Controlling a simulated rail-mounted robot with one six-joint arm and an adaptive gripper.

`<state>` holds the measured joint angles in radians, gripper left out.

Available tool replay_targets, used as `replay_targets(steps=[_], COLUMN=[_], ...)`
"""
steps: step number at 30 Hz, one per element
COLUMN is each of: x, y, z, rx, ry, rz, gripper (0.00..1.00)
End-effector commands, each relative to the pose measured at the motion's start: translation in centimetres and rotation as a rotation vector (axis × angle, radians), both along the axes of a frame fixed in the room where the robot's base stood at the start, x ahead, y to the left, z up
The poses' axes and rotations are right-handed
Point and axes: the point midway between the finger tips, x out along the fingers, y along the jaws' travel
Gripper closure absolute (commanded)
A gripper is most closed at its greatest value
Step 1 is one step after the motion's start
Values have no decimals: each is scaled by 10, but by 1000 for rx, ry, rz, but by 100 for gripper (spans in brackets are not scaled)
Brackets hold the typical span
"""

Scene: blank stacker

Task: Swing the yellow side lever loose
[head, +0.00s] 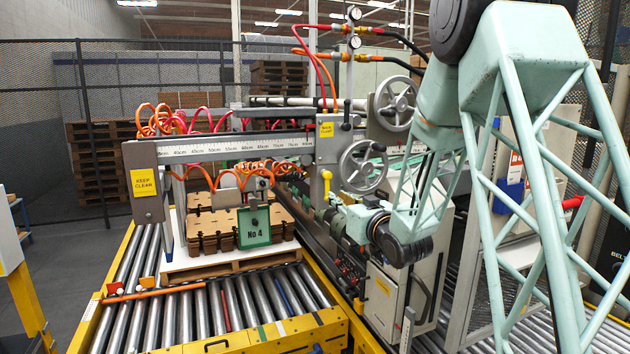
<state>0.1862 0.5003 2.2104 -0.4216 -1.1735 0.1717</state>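The yellow side lever (327,182) hangs on the side of the stacker's beam carriage, below a yellow label. Its upper knob and shaft show, and it looks near upright. My gripper (338,207) is at the end of the pale green arm, just below and right of the lever in the picture. Its fingers are small and blend into the machinery behind. I cannot tell whether they touch the lever or whether they are open or shut.
Two grey handwheels (364,166) sit right of the lever, close above my wrist. A ruled beam (230,146) runs left over stacked brown blanks (205,226) on a pallet. A grey cabinet (400,290) stands below my arm. Rollers (180,318) fill the front left.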

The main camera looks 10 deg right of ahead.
Motion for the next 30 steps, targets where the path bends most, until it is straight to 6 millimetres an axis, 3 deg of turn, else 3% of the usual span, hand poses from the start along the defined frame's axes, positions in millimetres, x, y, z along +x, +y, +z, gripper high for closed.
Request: replay_targets(steps=[30], x=[42], y=[9], z=[0], rx=[0], ry=[1], rz=[0], gripper=[85])
